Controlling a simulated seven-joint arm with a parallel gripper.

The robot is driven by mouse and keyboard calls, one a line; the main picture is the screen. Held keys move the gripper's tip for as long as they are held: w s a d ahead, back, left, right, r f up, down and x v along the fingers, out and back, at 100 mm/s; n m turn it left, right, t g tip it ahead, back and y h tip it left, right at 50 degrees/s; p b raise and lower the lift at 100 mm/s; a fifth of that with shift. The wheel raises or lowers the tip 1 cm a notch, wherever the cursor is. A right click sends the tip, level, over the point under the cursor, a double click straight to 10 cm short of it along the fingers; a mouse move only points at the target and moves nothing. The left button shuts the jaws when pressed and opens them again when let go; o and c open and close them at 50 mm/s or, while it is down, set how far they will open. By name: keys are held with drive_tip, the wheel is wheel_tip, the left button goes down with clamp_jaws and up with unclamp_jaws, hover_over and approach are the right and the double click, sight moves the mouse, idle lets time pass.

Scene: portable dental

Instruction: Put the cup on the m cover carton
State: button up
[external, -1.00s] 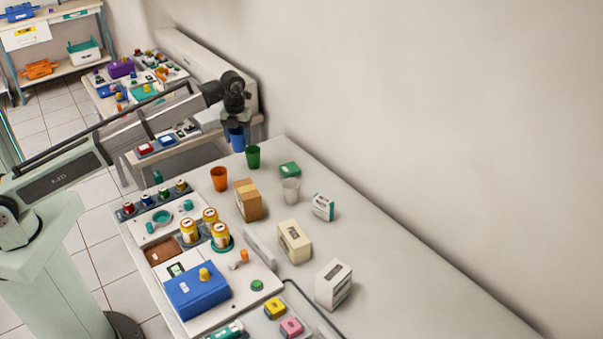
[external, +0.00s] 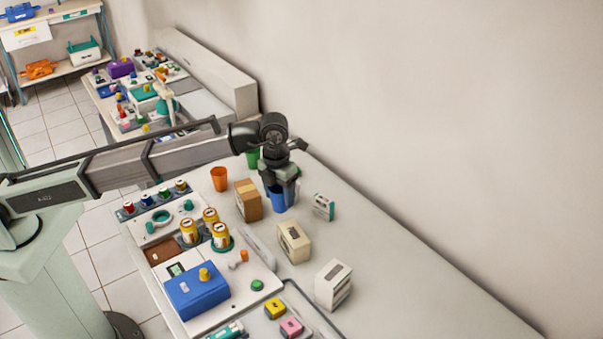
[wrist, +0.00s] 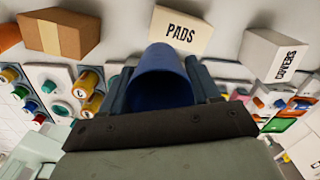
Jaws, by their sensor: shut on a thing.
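My gripper (external: 280,181) is shut on the blue cup (external: 279,201), which hangs upright below the fingers. In the wrist view the cup (wrist: 163,88) sits between the two fingers, its opening toward the camera. In the external view it appears just right of the brown box and behind the PADS carton; its height above the table is hard to tell. A white carton (external: 333,284) stands nearer the camera, right of the PADS carton. In the wrist view this carton (wrist: 273,55) has dark lettering that seems to read COVERS; nothing lies on its visible top.
The PADS carton (external: 294,242) and brown box (external: 248,201) stand close to the cup. An orange cup (external: 219,179), a partly hidden green cup (external: 253,159) and a small white-green box (external: 323,207) are nearby. The table's right side is clear.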

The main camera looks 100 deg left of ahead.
drive_tip(key=w+d+r+m, duration=0.1)
drive_tip(key=w+d+r, duration=0.1)
drive_tip(key=w+d, duration=0.5)
drive_tip(key=w+d+r, duration=0.2)
drive_tip(key=w+d, duration=0.2)
drive_tip(key=d, duration=0.5)
wheel_tip(320, 180, up, 2)
drive_tip(key=n, duration=0.2)
hover_over(334, 273)
drive_tip(key=shift+f+n, duration=1.15)
drive_tip(key=shift+f, duration=1.25)
drive_tip(key=shift+f+n, duration=1.15)
drive_tip(key=shift+f, duration=1.2)
drive_tip(key=shift+f, duration=0.1)
drive_tip(key=o, duration=1)
wheel_tip(334, 273, up, 12)
drive_tip(key=shift+r, duration=0.15)
